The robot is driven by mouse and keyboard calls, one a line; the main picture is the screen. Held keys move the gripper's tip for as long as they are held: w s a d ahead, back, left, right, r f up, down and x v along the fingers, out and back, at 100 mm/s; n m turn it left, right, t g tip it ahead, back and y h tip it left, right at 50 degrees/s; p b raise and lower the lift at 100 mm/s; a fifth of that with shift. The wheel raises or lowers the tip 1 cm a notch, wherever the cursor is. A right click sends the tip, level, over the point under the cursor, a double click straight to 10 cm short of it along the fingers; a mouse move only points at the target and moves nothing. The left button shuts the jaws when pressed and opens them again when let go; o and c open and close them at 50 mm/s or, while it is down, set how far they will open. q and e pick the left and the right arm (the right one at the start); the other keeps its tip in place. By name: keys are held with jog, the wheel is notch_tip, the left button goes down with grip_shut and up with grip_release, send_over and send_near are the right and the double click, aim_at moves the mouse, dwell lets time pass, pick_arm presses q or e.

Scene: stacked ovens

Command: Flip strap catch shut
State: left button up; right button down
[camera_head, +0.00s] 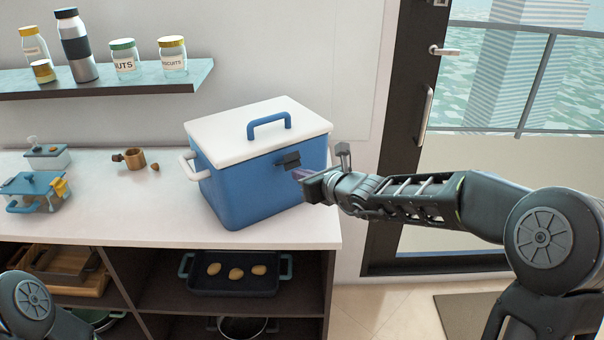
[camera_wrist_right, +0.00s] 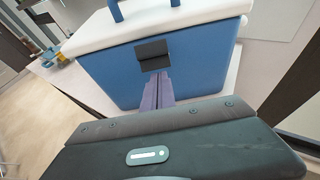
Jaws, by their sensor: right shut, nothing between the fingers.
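A blue cooler box (camera_head: 252,188) with a white lid (camera_head: 235,133) and a blue top handle stands on the white counter. The lid looks closed. A dark catch (camera_head: 288,160) sits on the front face just under the lid edge; it also shows in the right wrist view (camera_wrist_right: 152,54). My right gripper (camera_head: 301,175) is shut and empty. Its purple fingertips (camera_wrist_right: 159,91) lie just below the catch, close to the cooler front; I cannot tell whether they touch. The left gripper is out of view; only part of my left arm shows at the lower left.
The white counter (camera_head: 120,215) also holds a small blue-lidded box (camera_head: 33,187) and a wooden cup (camera_head: 134,158) on the left. A wall shelf (camera_head: 110,82) with jars is above. A tray (camera_head: 235,276) with several brown items sits below. A glass door is right.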

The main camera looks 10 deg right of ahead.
aim_at(294, 160)
jog(key=shift+r, duration=0.2)
jog(key=r, duration=0.1)
jog(key=w+r, duration=0.1)
jog(key=r, duration=0.1)
jog(key=shift+a, duration=0.15)
jog(key=w+r+p, duration=0.1)
jog(key=w+r, duration=0.1)
jog(key=shift+a+r+p, duration=0.3)
jog(key=shift+a+p, duration=0.05)
jog(key=shift+a, duration=0.05)
jog(key=shift+w, duration=0.1)
dwell(0.3)
jog(key=shift+r+p, duration=0.7)
jog(key=shift+r, duration=0.1)
